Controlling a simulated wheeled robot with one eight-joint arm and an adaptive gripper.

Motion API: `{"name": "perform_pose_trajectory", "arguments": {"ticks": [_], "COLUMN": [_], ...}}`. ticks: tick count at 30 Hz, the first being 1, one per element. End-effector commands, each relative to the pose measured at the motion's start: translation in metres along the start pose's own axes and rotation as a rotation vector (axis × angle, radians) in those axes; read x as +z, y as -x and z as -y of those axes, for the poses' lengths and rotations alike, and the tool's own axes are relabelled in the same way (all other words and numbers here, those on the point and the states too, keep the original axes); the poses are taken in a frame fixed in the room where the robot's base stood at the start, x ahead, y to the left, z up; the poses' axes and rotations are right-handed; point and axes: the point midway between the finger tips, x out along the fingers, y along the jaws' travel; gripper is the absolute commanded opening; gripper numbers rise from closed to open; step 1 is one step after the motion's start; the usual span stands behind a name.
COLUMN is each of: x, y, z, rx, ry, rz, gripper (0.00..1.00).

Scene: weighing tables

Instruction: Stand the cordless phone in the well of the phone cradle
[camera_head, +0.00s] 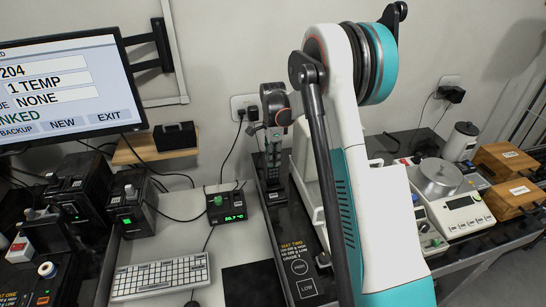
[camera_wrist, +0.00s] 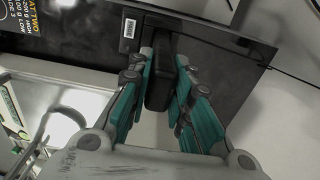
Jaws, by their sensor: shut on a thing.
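The cordless phone (camera_head: 273,151) is black and slim with a keypad on its face. It is upright at the left end of the right-hand table, under my wrist. My gripper (camera_wrist: 164,62) is shut on the phone, whose dark body (camera_wrist: 159,82) shows between the teal fingers in the wrist view. I cannot tell whether its lower end touches the black mat (camera_wrist: 204,38).
A monitor (camera_head: 65,90) stands left of the shelf. A thermometer display (camera_head: 228,207), a keyboard (camera_head: 160,277) and black devices (camera_head: 132,203) are below it. Cables hang from the wall socket (camera_head: 245,106). A scale (camera_head: 455,200) is at right. My arm hides the table's middle.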

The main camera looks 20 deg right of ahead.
Motion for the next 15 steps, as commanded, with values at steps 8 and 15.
{"name": "perform_pose_trajectory", "arguments": {"ticks": [8, 15], "x": [0.0, 0.0], "y": [-0.0043, -0.0076], "z": [0.0, 0.0], "rx": [0.0, 0.0], "ry": [0.0, 0.0], "rz": [0.0, 0.0], "gripper": [0.0, 0.0]}}
